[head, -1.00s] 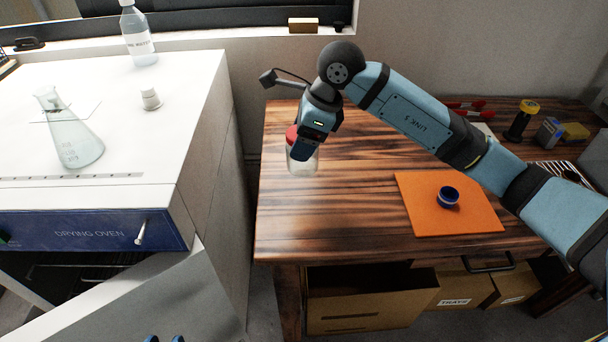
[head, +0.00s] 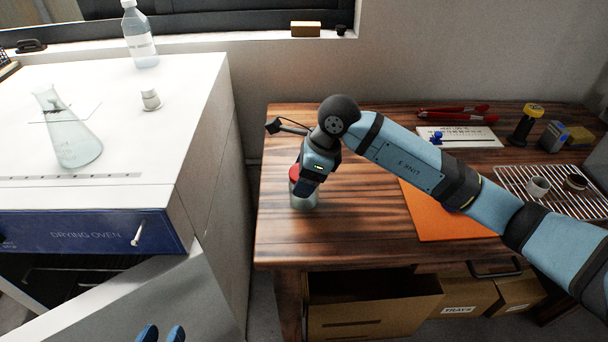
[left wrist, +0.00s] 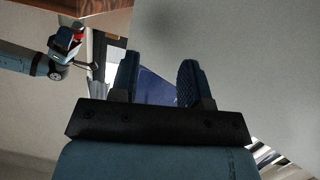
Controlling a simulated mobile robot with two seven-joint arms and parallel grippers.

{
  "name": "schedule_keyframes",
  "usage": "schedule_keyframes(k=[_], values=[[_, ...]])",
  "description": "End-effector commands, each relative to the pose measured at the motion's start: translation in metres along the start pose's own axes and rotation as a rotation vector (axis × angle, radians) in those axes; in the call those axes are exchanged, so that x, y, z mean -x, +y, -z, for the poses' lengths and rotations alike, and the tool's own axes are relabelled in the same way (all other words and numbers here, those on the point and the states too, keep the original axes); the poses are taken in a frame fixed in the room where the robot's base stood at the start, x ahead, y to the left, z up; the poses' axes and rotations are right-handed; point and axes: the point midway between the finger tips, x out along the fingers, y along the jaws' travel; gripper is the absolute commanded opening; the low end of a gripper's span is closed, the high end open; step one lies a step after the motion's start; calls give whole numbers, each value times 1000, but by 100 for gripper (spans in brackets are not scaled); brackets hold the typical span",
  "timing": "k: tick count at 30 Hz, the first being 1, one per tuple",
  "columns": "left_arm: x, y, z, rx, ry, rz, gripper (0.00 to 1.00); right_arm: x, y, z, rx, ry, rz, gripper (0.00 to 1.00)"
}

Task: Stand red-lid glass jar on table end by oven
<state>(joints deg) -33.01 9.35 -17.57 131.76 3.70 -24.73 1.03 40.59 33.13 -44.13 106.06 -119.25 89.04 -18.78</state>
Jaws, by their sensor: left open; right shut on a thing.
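The glass jar (head: 304,200) with a red lid (head: 294,173) is upright at the left end of the wooden table (head: 330,235), beside the drying oven. My right gripper (head: 306,186) is shut on the jar near its lid and partly hides it. The jar's base looks to be at the tabletop, but I cannot tell for sure that it touches. My left gripper (head: 161,334) shows only its fingertips at the bottom of the head view. In the left wrist view the left gripper (left wrist: 160,85) is open and empty; the red lid (left wrist: 79,34) shows small there.
The white drying oven (head: 205,130) stands left of the table across a narrow gap, its door open. A flask (head: 72,140) stands on it. An orange mat (head: 430,215) lies under my right arm. A wire rack (head: 520,185) with small cups is at right. Open boxes sit below.

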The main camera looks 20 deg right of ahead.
Motion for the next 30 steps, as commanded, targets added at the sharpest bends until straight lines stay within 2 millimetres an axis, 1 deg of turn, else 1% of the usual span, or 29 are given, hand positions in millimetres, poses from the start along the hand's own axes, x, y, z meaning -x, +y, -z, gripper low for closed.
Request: schedule_keyframes(k=[2,3,5,6,14,17,20,23,26,30], values=[[0,0,-3,3,-1,0,43,-2,0,1,0,0,0,45],[0,0,-2,3,2,-1,43,-1,0,1,0,0,0,80],[0,0,-1,4,3,-1,43,-1,0,1,0,0,0,94],[0,0,-1,4,3,-1,43,-1,0,1,0,0,0,96],[0,1,0,8,3,1,43,0,0,0,0,0,0,96],[1,0,0,7,-9,4,43,7,-1,-1,0,0,2,96],[2,-1,-1,5,-26,10,43,24,-1,-1,0,-1,4,96],[3,-4,-5,3,-53,21,43,45,-1,-1,0,0,4,96],[6,-9,-13,2,-94,37,43,68,-1,-1,1,-1,4,96],[11,-12,-33,2,-158,48,43,95,-1,-1,0,0,4,96]])
